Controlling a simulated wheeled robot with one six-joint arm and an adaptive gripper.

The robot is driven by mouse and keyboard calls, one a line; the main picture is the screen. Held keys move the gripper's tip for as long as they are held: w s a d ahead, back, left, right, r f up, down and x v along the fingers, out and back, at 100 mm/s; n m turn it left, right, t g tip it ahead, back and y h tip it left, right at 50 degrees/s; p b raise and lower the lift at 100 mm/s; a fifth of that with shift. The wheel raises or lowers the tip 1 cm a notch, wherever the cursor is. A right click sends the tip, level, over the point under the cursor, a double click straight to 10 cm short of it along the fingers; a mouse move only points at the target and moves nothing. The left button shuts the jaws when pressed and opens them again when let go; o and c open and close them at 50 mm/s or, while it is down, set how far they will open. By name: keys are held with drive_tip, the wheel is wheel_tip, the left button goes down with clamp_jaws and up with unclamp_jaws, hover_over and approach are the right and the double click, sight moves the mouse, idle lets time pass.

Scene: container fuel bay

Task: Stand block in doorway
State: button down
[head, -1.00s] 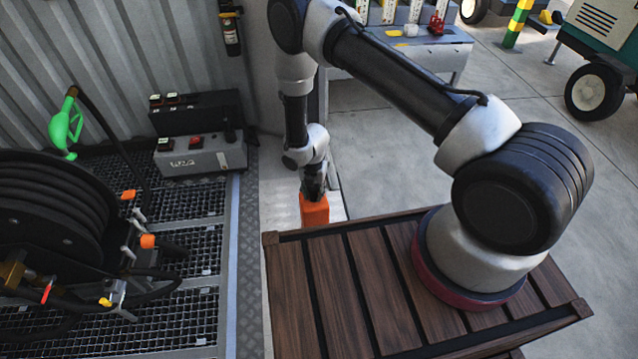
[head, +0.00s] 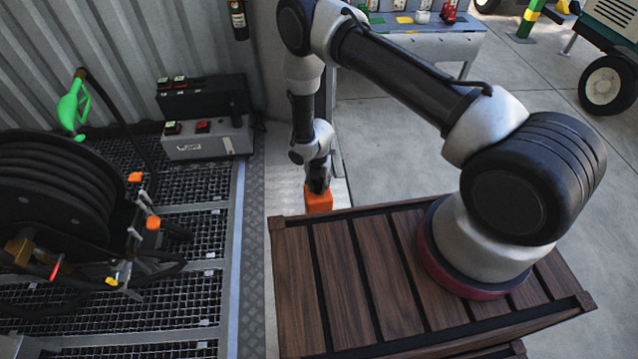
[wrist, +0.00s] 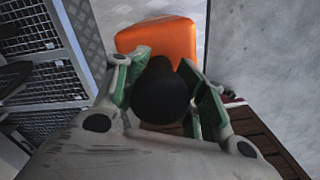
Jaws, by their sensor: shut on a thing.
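The orange block (head: 318,202) is below my gripper (head: 318,183) in the head view, beyond the far edge of my wooden deck. My gripper points down and is shut on the block's upper part. In the wrist view the block (wrist: 158,40) shows beyond the fingers (wrist: 160,95), with a dark round part in front of it. The doorway's pale threshold strip (head: 287,200) lies beside and behind the block, between the diamond-plate edge and the concrete. The block's underside is hidden, so I cannot tell whether it touches the strip.
At left, a black hose reel (head: 50,195) with a green nozzle (head: 72,105) stands on grating, and a grey control box (head: 208,140) sits by the corrugated wall. A grey bench (head: 425,45) stands at the back.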

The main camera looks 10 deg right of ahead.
drive_tip(key=shift+f, duration=0.55)
drive_tip(key=c, duration=0.7)
unclamp_jaws()
drive_tip(key=shift+c, duration=0.2)
wheel_tip(320, 180, up, 12)
drive_tip(key=shift+s+r, duration=0.1)
